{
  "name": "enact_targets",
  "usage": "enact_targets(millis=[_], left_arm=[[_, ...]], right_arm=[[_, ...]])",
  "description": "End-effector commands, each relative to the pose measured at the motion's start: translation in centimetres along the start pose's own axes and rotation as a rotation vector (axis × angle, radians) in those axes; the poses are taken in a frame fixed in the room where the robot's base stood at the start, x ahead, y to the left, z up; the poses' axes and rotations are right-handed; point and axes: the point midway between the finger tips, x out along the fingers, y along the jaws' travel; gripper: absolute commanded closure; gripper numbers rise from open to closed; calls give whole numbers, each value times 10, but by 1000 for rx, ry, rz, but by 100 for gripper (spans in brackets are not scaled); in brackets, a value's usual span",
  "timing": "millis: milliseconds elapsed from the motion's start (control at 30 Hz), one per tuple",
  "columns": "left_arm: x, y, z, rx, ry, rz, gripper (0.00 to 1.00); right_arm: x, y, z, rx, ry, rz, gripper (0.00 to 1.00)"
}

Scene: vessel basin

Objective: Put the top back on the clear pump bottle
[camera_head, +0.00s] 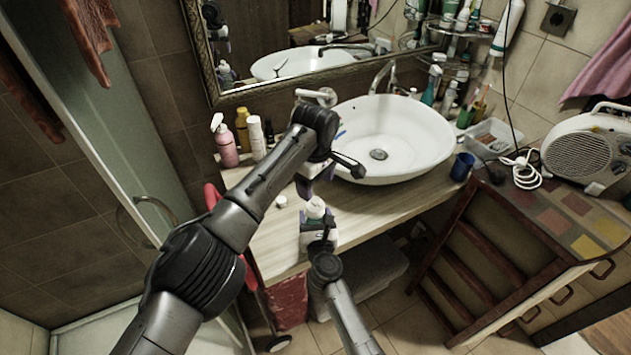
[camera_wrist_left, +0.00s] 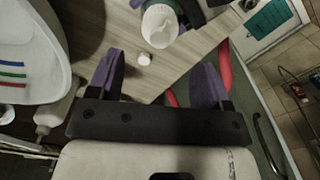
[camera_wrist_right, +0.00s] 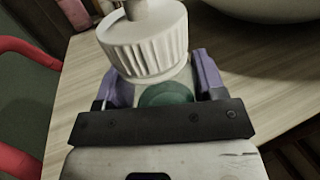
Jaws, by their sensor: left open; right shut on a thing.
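The bottle (camera_head: 315,209) has a white ribbed collar with a narrower neck; it also shows in the right wrist view (camera_wrist_right: 146,45), with green body (camera_wrist_right: 166,94) below. My right gripper (camera_head: 318,228) is shut on it near the counter's front edge, and it looks roughly upright. A small white round cap (camera_head: 281,201) lies on the counter left of the bottle; the left wrist view shows it too (camera_wrist_left: 145,58). My left gripper (camera_head: 312,182) is open and empty above the counter, its purple fingers (camera_wrist_left: 157,80) spread apart, behind the bottle in the head view.
A white basin (camera_head: 400,150) stands just right of my left gripper. A pink bottle (camera_head: 225,143), a yellow bottle (camera_head: 243,128) and a white bottle (camera_head: 257,138) stand at the back left. A blue cup (camera_head: 462,167) is right of the basin. Bare wood (camera_head: 275,240) surrounds the cap.

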Motion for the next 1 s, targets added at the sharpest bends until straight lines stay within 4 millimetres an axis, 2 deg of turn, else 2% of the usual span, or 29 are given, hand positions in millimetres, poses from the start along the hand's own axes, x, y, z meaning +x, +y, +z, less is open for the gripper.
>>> enact_targets(millis=[233,700,1000], left_arm=[[10,0,0,1,-1,-2,28],[68,0,0,2,0,-2,28],[80,0,0,2,0,0,28]], right_arm=[[0,0,-1,-1,1,-1,100],[0,0,-1,-1,1,-1,100],[0,0,-1,-1,1,-1,100]])
